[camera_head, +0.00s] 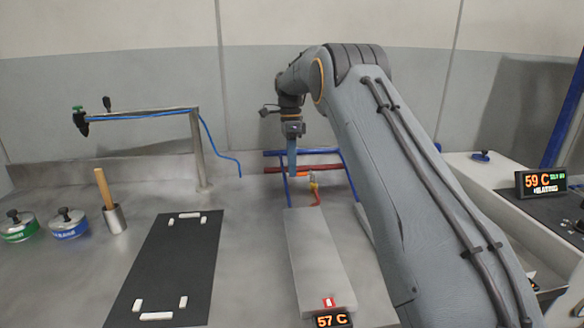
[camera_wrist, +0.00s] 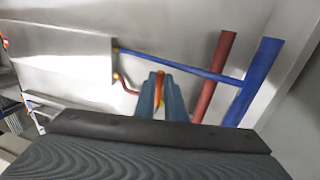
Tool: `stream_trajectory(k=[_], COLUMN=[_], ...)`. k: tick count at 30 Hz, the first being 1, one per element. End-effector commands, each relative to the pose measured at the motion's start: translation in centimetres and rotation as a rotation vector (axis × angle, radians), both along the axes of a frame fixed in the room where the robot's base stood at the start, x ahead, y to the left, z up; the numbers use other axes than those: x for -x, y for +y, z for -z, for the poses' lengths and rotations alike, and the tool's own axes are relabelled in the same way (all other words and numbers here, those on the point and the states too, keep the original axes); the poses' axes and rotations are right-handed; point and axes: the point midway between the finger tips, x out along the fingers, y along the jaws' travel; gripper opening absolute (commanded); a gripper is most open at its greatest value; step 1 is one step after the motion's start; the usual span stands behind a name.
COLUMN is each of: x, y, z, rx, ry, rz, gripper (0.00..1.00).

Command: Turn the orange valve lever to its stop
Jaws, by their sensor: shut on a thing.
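The orange valve lever (camera_head: 304,173) is a small bar by the red and blue pipes at the back of the bench. In the wrist view the orange lever (camera_wrist: 159,82) shows as a narrow strip between the blue-grey fingers. My gripper (camera_head: 292,176) points down at it from above, and in the wrist view my gripper (camera_wrist: 160,78) is shut on it. The fingers hide most of the lever, so its exact angle cannot be told. A yellow fitting (camera_head: 314,188) and a short red hose sit just beside it.
Red pipe (camera_head: 325,167) and blue pipe (camera_head: 350,175) run close around the valve. A grey plate (camera_head: 318,255) lies in front, with a 57 C display (camera_head: 332,320).

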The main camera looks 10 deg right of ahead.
Motion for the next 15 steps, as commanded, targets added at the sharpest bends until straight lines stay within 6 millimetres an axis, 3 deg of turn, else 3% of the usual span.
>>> stream_trajectory(k=[5, 6, 9, 15], x=[-0.03, -0.03, -0.03, -0.01], y=[0.01, 0.01, 0.00, -0.01], z=[-0.11, -0.11, -0.09, -0.04], rx=[0.000, 0.000, 0.000, 0.000], ry=[-0.002, -0.002, -0.002, -0.001], rz=[-0.001, -0.001, -0.001, -0.001], gripper=[0.00, 0.17, 0.29, 0.29])
